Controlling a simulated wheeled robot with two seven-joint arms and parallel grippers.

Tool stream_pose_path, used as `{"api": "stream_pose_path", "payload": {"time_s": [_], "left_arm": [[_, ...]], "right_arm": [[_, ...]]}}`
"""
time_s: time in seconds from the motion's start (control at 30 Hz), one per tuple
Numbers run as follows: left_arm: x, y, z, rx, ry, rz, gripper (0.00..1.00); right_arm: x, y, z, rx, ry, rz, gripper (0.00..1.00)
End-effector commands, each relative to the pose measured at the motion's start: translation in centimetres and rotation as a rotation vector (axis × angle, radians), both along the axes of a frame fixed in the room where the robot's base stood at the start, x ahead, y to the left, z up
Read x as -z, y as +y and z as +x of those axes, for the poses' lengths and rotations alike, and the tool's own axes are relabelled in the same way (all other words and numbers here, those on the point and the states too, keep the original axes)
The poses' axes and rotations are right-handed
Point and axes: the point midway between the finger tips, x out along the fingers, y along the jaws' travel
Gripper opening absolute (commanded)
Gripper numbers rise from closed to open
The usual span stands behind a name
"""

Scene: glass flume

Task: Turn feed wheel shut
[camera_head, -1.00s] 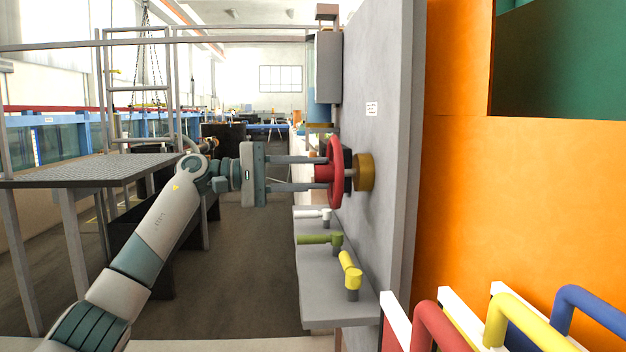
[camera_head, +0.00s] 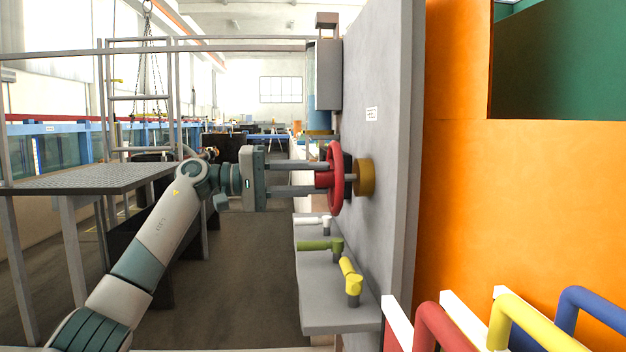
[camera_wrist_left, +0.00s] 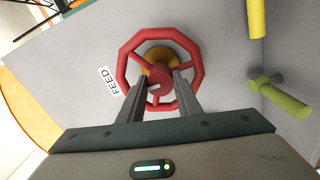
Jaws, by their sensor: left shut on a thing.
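The red feed wheel (camera_head: 336,178) stands upright on a brass-yellow mount (camera_head: 364,177) on the grey wall panel. In the left wrist view the wheel (camera_wrist_left: 124,62) is an angular red ring with spokes and a hub, beside a white label reading FEED (camera_wrist_left: 108,80). My left gripper (camera_head: 318,178) reaches in from the left, level with the wheel. In the left wrist view its two fingers (camera_wrist_left: 157,88) lie either side of the red hub, shut on the wheel. The exact finger contact is partly hidden. My right gripper is not in view.
Below the wheel a grey shelf (camera_head: 325,315) carries white, green (camera_head: 318,244) and yellow (camera_head: 350,272) lever handles. Red, yellow and blue bars (camera_head: 520,315) stand at lower right before an orange wall (camera_head: 520,210). A grated platform (camera_head: 95,178) is at left. Floor between is open.

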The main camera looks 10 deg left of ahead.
Motion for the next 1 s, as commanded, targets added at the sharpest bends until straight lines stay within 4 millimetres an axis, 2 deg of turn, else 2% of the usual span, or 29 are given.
{"api": "stream_pose_path", "payload": {"time_s": [0.03,0.07,0.1,0.47,0.63,0.83,1.0], "left_arm": [[-0.1,0.0,0.0,0.0,-0.002,0.0,0.0],[-0.1,0.0,0.0,0.0,-0.002,0.0,0.38],[0.0,0.0,0.0,0.0,-0.002,0.0,0.48],[0.0,0.1,0.0,0.001,0.0,0.001,0.49],[0.1,0.9,-0.2,0.001,0.001,0.001,0.49],[0.1,3.3,-0.6,-0.001,0.001,0.001,0.49],[0.1,6.5,-1.3,-0.001,0.001,0.001,0.49]], "right_arm": [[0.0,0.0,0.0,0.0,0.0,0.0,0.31],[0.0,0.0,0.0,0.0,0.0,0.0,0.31],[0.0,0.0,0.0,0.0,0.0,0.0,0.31],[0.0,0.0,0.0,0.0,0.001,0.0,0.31],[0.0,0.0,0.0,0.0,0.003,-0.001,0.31],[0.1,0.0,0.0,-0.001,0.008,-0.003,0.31],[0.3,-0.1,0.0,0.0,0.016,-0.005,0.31]]}}
